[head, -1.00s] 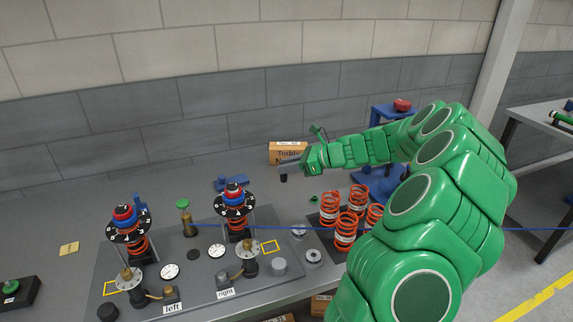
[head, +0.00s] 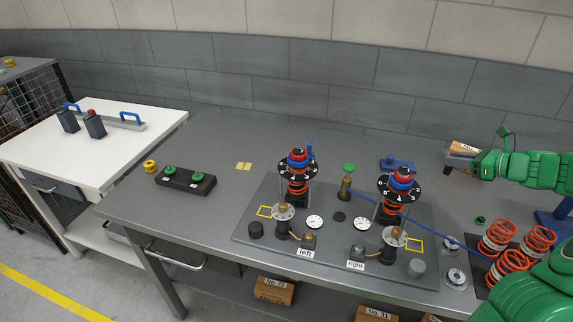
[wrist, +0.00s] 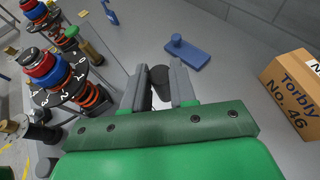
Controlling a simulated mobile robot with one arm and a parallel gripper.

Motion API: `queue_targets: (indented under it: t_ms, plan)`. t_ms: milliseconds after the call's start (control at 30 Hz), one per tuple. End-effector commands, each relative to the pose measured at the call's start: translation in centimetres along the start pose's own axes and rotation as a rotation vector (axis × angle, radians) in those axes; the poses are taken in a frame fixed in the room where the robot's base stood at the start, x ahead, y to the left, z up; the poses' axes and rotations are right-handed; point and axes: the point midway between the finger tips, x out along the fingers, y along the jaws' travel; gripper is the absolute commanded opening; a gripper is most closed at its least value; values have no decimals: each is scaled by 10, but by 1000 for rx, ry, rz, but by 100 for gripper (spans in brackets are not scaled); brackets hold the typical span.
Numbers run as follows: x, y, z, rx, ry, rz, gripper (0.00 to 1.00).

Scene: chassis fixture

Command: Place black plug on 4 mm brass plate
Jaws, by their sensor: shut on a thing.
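My gripper (wrist: 159,88) is shut on the black plug (wrist: 160,75) in the wrist view. The dark plug sits between the two grey fingers and is partly hidden by them. In the head view my gripper (head: 456,161) is at the right, in front of the cardboard box, with the plug (head: 448,171) a small dark shape at its tip.
The fixture board (head: 340,254) carries two spring posts with dials. A blue stand (head: 398,165) and a cardboard box (head: 463,147) are near my gripper. Orange springs (head: 506,248) stand at right.

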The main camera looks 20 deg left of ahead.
Motion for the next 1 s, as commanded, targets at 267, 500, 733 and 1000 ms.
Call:
queue_targets:
  t_ms: [267, 500, 733, 1000]
  plan:
    - [62, -23, 21, -25, 2, 54, 0]
    - [126, -26, 46, -51, 3, 120, 0]
    - [195, -13, 75, -85, 3, 203, 0]
    - [284, 30, 112, -137, 3, 330, 0]
